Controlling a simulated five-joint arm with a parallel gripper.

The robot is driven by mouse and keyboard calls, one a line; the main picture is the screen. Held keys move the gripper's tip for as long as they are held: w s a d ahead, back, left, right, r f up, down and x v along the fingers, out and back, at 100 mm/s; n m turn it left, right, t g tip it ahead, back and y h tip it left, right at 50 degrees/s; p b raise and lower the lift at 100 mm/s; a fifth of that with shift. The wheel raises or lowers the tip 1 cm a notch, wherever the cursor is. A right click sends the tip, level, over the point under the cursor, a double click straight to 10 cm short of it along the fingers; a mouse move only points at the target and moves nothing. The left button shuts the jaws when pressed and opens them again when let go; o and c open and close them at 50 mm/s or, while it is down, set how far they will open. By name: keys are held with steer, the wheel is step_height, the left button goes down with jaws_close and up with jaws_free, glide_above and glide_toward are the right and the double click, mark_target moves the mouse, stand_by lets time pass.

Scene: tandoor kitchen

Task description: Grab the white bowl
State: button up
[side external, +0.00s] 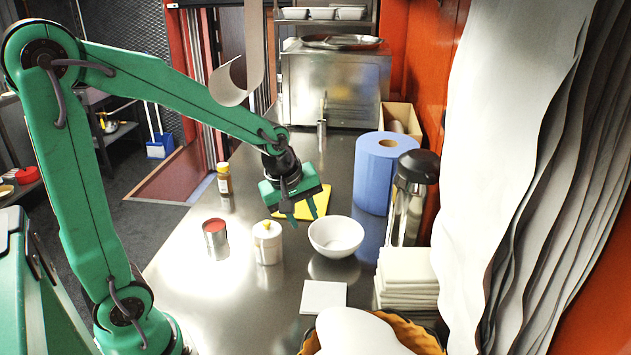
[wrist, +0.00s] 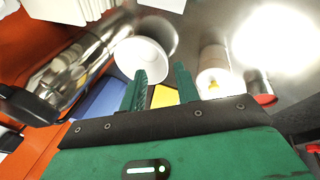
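The white bowl (side external: 336,238) stands upright and looks empty on the steel counter, right of a white lidded jar. It also shows in the wrist view (wrist: 146,58), beyond my fingertips. My gripper (side external: 301,214) hangs above the counter, up and left of the bowl in the side view, over a yellow board or cloth (side external: 318,198). In the wrist view my gripper (wrist: 160,78) has its two green fingers apart with nothing between them. The left finger overlaps the bowl's lower edge in that view; I cannot tell whether they touch, but the side view shows them apart.
The white jar (side external: 267,242) and a red-topped can (side external: 215,239) stand left of the bowl. A blue paper roll (side external: 377,172) and a steel flask (side external: 408,205) stand behind right. A white square (side external: 323,297), stacked napkins (side external: 406,277) and a yellow-rimmed basket (side external: 418,335) lie in front.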

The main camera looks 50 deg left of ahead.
mark_target(317, 246)
steer(key=w+a+f+n, duration=0.2)
steer(key=w+f+n, duration=0.2)
steer(key=f, duration=0.4)
steer(key=shift+w+f+n+g, duration=0.2)
steer(key=shift+f+n+g, duration=0.1)
steer(key=shift+n, duration=0.2)
steer(key=shift+f, duration=0.1)
steer(key=shift+x, duration=2.45)
steer(key=shift+a, duration=0.1)
jaws_close()
